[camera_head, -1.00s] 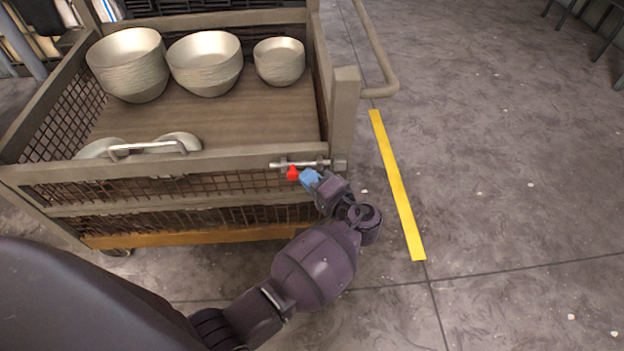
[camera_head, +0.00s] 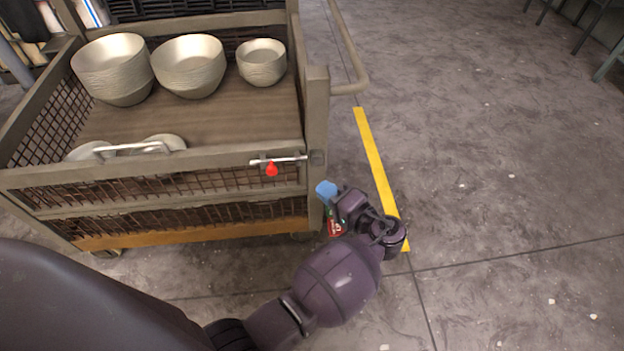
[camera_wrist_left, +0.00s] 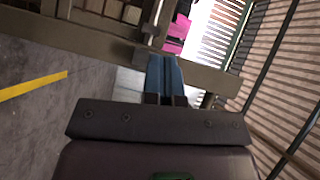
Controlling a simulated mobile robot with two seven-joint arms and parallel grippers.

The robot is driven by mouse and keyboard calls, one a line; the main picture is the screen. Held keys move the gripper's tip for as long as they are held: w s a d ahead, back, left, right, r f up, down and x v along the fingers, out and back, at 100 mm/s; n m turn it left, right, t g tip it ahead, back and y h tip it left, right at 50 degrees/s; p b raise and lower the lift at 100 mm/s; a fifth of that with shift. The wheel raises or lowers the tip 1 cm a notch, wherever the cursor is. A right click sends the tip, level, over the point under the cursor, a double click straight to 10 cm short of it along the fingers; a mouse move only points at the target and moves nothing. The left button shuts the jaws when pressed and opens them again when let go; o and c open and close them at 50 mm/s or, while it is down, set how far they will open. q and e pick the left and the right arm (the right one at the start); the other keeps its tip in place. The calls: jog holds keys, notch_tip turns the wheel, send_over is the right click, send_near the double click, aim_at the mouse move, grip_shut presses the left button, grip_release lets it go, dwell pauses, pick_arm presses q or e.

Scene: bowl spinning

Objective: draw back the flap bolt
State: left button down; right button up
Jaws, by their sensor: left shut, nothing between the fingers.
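The flap bolt (camera_head: 290,159) is a thin pale metal rod lying along the top rail of the cage cart's front flap (camera_head: 215,168), near its right end. A red knob (camera_head: 271,170) hangs from the rod. The rod's right end lies by a dark catch (camera_head: 317,158) on the corner post; I cannot tell how deep it sits. My left gripper (camera_head: 326,189), with blue fingertips, is shut and empty, right of and below the knob and apart from it. Its blue fingers also show in the left wrist view (camera_wrist_left: 166,80), pressed together. My right gripper is out of view.
Stacked bowls (camera_head: 189,66) stand inside the cart, with more low behind the flap. A handle (camera_head: 132,147) rises on the flap's top rail. The corner post (camera_head: 317,110) stands beside the bolt. Open floor with a yellow stripe (camera_head: 375,165) lies to the right.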

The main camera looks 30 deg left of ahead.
pick_arm(q)
jog(key=shift+v, duration=0.9)
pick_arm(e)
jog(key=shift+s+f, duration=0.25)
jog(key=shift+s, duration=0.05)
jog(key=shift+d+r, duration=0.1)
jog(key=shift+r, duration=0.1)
pick_arm(q)
jog(key=shift+d, duration=0.1)
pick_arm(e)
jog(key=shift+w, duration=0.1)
